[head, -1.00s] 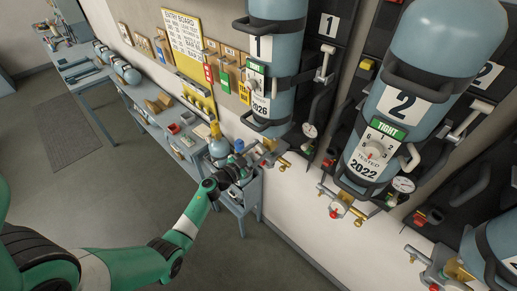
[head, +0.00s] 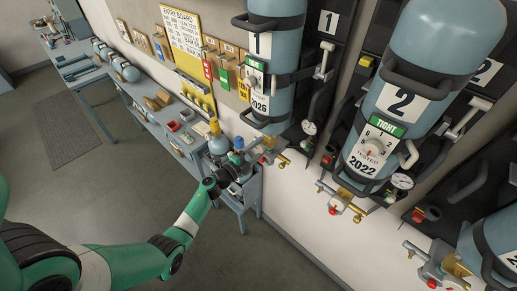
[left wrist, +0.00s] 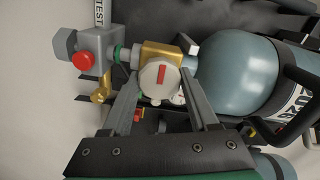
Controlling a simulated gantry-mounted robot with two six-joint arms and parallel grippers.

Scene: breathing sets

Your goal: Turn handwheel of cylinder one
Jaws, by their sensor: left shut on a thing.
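Cylinder one (head: 277,60) is a blue-grey cylinder strapped to the wall, with a "1" label and a dial. Its valve, with brass fittings, sits low beneath it at my gripper. In the left wrist view the handwheel (left wrist: 160,78) is a pale round knob with a red mark, in front of a brass body (left wrist: 165,52). My left gripper (left wrist: 160,95) has one finger on each side of the handwheel and is shut on it. In the head view my left gripper (head: 243,166) is at the valve, and the handwheel itself is hard to make out. My right gripper is not in view.
Cylinder two (head: 402,100) hangs to the right, with its own valve and gauge. A red knob (left wrist: 83,61) sits beside the valve. Small bottles (head: 216,140) stand on a low stand close to my gripper. A bench with tools runs along the wall.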

